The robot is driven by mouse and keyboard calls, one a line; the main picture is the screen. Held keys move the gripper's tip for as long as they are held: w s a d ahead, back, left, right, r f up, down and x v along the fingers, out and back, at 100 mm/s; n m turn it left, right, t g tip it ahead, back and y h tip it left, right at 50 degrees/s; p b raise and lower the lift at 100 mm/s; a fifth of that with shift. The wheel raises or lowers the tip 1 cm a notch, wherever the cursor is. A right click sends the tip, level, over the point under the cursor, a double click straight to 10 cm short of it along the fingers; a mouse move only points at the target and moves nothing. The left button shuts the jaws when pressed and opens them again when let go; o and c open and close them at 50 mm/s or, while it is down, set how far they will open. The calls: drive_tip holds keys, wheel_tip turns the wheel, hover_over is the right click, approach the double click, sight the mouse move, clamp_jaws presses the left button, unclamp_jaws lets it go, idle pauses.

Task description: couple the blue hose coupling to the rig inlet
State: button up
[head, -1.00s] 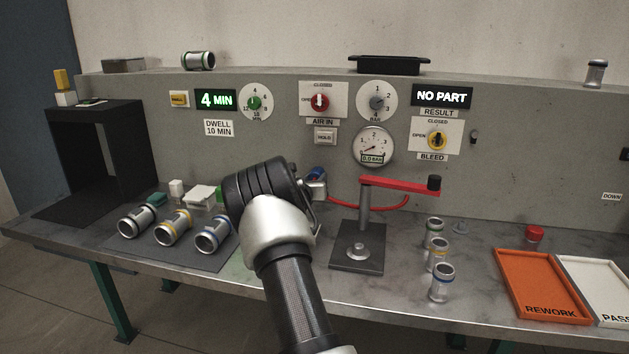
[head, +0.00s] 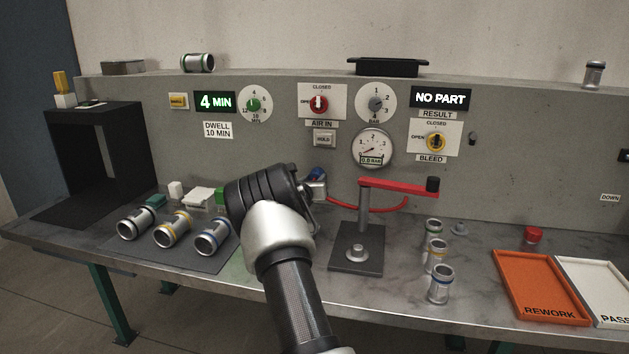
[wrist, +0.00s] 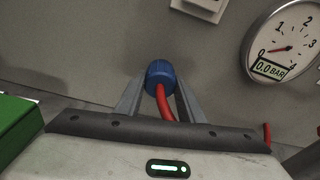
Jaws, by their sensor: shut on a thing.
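The blue hose coupling (wrist: 161,75) is between my gripper's fingers in the wrist view, with the red hose (wrist: 165,103) running back from it. My gripper (wrist: 160,92) is shut on the coupling and holds it in front of the grey panel. In the head view the coupling (head: 318,173) shows as a small blue piece beside my gripper (head: 317,188), and the red hose (head: 385,209) curves away to the right behind the clamp post. I cannot make out the rig inlet for certain. A grey clamp stand (head: 357,258) with a red lever (head: 398,186) stands right of my gripper.
Several metal castings stand or lie on the bench, three on a dark mat (head: 195,262) at left. An orange REWORK tray (head: 535,290) is at right. The pressure gauge (wrist: 285,45) reads 0.0 bar. A green block (wrist: 18,122) is left of my gripper.

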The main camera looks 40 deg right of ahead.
drive_tip(key=o, duration=1.2)
drive_tip(key=shift+c, duration=0.2)
drive_tip(key=p+v, duration=0.1)
drive_tip(key=v, duration=1.6)
drive_tip(key=shift+s+p, duration=0.25)
drive_tip(key=shift+p, duration=0.05)
drive_tip(key=shift+r, duration=0.1)
